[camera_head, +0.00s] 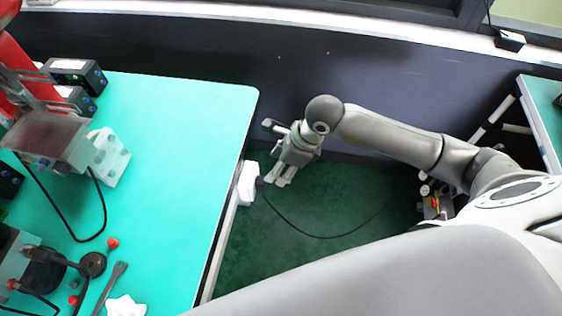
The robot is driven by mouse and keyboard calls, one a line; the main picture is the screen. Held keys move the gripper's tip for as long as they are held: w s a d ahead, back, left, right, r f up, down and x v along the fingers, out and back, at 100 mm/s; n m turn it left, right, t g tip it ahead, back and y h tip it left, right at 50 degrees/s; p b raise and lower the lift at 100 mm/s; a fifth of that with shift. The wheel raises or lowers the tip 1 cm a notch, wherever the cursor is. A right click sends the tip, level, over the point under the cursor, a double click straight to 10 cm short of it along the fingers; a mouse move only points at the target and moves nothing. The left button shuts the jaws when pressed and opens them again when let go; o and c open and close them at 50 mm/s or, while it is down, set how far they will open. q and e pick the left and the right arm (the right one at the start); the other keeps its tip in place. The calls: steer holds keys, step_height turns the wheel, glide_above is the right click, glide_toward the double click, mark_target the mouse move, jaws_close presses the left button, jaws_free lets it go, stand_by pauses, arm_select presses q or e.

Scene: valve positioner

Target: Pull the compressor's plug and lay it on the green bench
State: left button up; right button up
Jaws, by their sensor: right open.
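A dark plug (260,183) sits at a white socket box (247,184) on the side edge of the green bench (185,130). A black cable (300,233) runs from the plug in a low loop toward the right; its far end is hidden behind my arm or too small to follow. My right gripper (278,183) is just right of the plug, beside the bench edge, with its fingers pointing down and left. It is open and appears empty, apart from the plug. The compressor cannot be clearly made out. My left gripper is not in view.
A grey valve device with red parts (50,140) stands on the bench's left side, with black boxes (75,75) behind. A tool (110,285) and small red-capped parts lie at the front left. The bench's right half is clear. A dark wall stands behind.

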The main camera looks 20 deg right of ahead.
mark_target(261, 183)
steer(key=x, duration=0.9)
steer(key=shift+a+f, duration=0.15)
steer(key=shift+f, duration=0.05)
jaws_close()
